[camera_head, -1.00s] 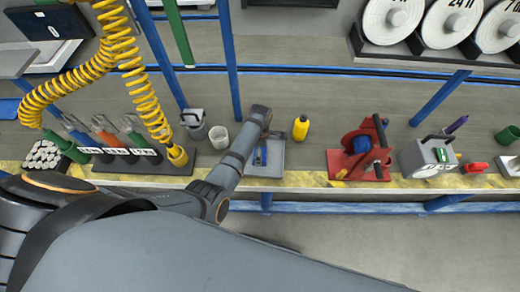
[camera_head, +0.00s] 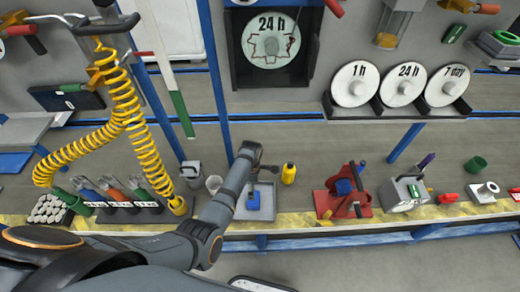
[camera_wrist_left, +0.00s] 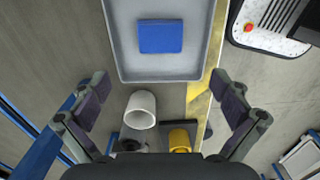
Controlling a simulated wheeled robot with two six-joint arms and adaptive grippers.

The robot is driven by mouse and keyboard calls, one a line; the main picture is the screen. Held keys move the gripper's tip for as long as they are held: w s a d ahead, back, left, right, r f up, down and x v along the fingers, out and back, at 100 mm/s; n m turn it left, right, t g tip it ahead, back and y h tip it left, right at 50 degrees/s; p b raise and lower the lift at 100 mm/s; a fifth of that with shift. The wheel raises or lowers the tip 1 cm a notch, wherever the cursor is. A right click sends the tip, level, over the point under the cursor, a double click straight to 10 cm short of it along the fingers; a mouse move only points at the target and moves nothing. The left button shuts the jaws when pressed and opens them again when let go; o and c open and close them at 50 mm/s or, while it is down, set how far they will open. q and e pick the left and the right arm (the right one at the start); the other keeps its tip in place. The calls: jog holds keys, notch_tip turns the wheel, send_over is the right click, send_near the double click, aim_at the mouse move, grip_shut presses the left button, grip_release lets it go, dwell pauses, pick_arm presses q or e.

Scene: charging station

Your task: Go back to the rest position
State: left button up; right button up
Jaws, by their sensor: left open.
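My left arm comes in from the left in the head view and ends over the grey tray (camera_head: 266,207) on the bench. The left gripper (camera_wrist_left: 162,92) shows in the wrist view with its two fingers wide apart and nothing between them. A blue block (camera_head: 253,201) lies in the tray, clear of the fingers; it also shows in the wrist view (camera_wrist_left: 160,36). The gripper's fingertips are hard to make out in the head view. My right gripper is in neither view.
A coiled yellow hose (camera_head: 128,118) hangs at the left.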

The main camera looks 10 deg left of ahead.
pick_arm(q)
jog(key=s+a+r+m+t, duration=0.2)
jog(key=s+a+r+m, duration=0.3)
jog(key=s+a+m, duration=0.4)
jog(key=s+r+m+t+y, duration=0.1)
jog(key=s+r+m+t, duration=0.1)
jog(key=s+r+m, duration=0.95)
notch_tip(320, 180, down, 25)
jog(key=a+g, duration=0.2)
jog(key=a, duration=0.1)
jog(key=s+a+f, duration=0.1)
jog(key=s+f, duration=1.6)
jog(key=s, duration=0.3)
jog(key=shift+f+g, duration=0.35)
jog(key=shift+g, duration=0.05)
jog(key=shift+a, duration=0.1)
